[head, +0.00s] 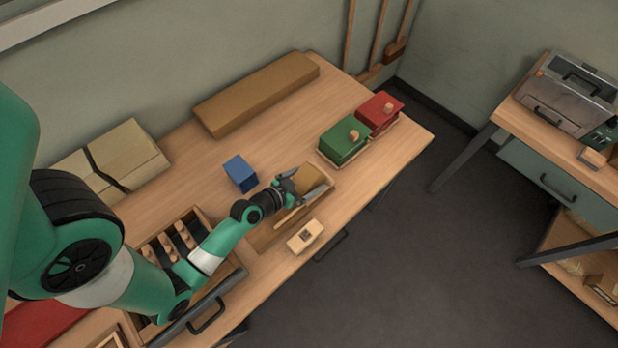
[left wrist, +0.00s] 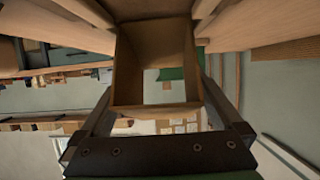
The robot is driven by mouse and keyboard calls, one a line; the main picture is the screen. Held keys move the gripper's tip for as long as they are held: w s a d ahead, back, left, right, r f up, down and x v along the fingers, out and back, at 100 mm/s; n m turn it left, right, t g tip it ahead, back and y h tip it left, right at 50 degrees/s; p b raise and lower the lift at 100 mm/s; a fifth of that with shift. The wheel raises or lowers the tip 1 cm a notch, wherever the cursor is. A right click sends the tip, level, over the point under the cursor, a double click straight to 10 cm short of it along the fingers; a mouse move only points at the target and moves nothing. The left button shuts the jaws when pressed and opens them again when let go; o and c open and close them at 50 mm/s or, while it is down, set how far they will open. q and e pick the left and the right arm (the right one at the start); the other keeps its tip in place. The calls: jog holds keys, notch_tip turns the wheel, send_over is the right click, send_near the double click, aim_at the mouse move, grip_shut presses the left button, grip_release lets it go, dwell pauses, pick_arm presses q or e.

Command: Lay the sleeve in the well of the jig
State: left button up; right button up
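The sleeve is a brown, open-ended box-like tube (head: 308,177). In the left wrist view the sleeve (left wrist: 152,55) shows end-on, and I look into its hollow inside. My left gripper (head: 301,184) has a finger on each side of the sleeve, and both appear to touch its walls. A shallow wooden frame with a brown bed, which looks like the jig (head: 262,238), lies under the gripper. The sleeve is over its far end; the arm and sleeve hide part of it. I cannot tell whether the sleeve touches the bed. My right gripper is not in view.
A cream block with a dark mark (head: 305,236) sits by the bench's front edge. A blue box (head: 240,173) stands behind the arm. Green (head: 344,141) and red (head: 380,112) boxes stand to the right. A long brown box (head: 257,94) lies at the back.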

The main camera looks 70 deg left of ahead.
pick_arm(q)
jog(key=shift+s+r, duration=0.2)
jog(key=shift+s, duration=0.05)
jog(key=b+v, duration=0.1)
jog(key=v, duration=0.9)
jog(key=shift+s, duration=0.25)
jog(key=shift+s+d+r, duration=0.3)
jog(key=shift+s, duration=0.05)
